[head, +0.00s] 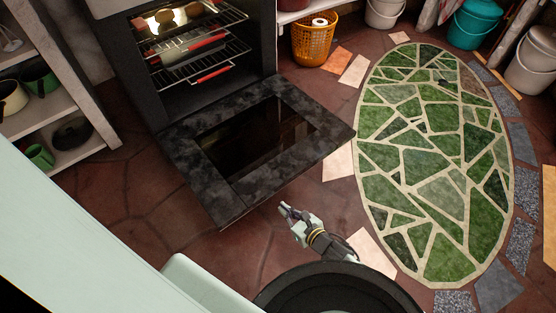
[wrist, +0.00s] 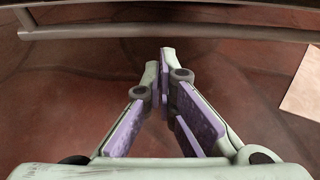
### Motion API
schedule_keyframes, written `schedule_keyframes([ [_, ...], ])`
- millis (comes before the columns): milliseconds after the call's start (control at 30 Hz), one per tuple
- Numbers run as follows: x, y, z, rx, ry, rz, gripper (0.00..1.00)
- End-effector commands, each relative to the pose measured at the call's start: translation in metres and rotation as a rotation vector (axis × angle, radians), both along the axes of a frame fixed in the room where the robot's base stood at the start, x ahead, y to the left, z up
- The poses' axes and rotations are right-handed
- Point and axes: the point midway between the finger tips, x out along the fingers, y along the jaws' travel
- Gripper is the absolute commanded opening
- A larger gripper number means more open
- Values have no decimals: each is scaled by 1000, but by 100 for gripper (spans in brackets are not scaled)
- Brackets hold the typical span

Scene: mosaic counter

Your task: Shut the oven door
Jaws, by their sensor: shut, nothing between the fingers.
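The oven (head: 205,75) stands at the upper left in the head view, its cavity open to view. Its dark oven door (head: 255,140) is folded down, lying out over the floor with its glass facing up. My gripper (head: 285,208) is low, just in front of the door's outer edge and apart from it. In the wrist view my gripper (wrist: 166,85) is shut and empty. A bar (wrist: 150,32), which looks like the door's handle, crosses the top of the wrist view beyond the fingertips.
Racks (head: 200,50) with food and red-handled items sit inside the oven. A shelf (head: 60,110) with pots stands left. An orange basket (head: 314,43) is right of the oven. Green mosaic (head: 435,150) covers the floor at right. Red floor in front of the door is clear.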

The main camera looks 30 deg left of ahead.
Motion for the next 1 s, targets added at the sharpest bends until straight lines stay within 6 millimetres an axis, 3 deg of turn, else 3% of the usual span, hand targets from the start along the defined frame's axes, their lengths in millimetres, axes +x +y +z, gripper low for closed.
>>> schedule_keyframes([
  [167, 11, 35, -16, 2, 2, 2, 0],
  [300, 12, 34, 9, 0, 0, 1, 0],
  [433, 12, 35, 21, 0, 1, 1, 0],
  [1000, 11, 36, 30, -5, 4, 0, 0],
])
